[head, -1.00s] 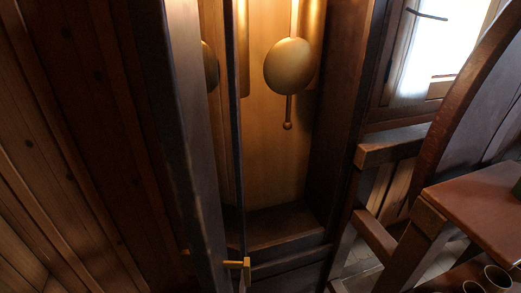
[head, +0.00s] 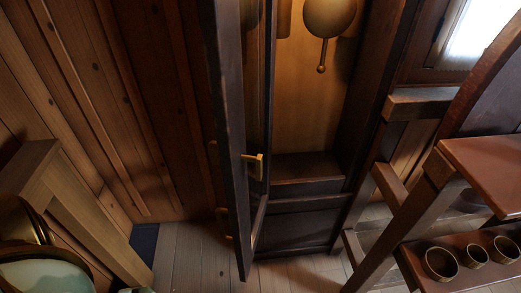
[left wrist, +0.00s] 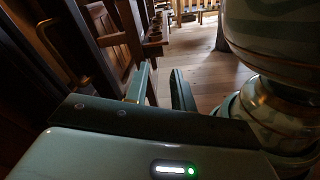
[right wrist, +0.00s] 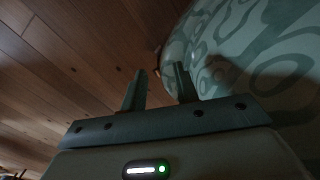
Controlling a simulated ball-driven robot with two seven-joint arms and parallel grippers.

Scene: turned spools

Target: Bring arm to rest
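Neither gripper shows in the head view. In the left wrist view my left gripper (left wrist: 161,76) has its two fingers apart with nothing between them, over wooden floor. My own rounded body is close on its right. In the right wrist view my right gripper (right wrist: 159,72) also has its fingers apart and empty. My patterned body is close beside its right finger, and I cannot tell whether they touch.
A tall clock case (head: 300,222) stands with its dark door (head: 232,150) open. A brass pendulum (head: 328,16) hangs inside. To the right are a reddish tabletop (head: 490,165) and a lower shelf with several cups (head: 440,263). Bare floor (head: 190,255) shows left of the door.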

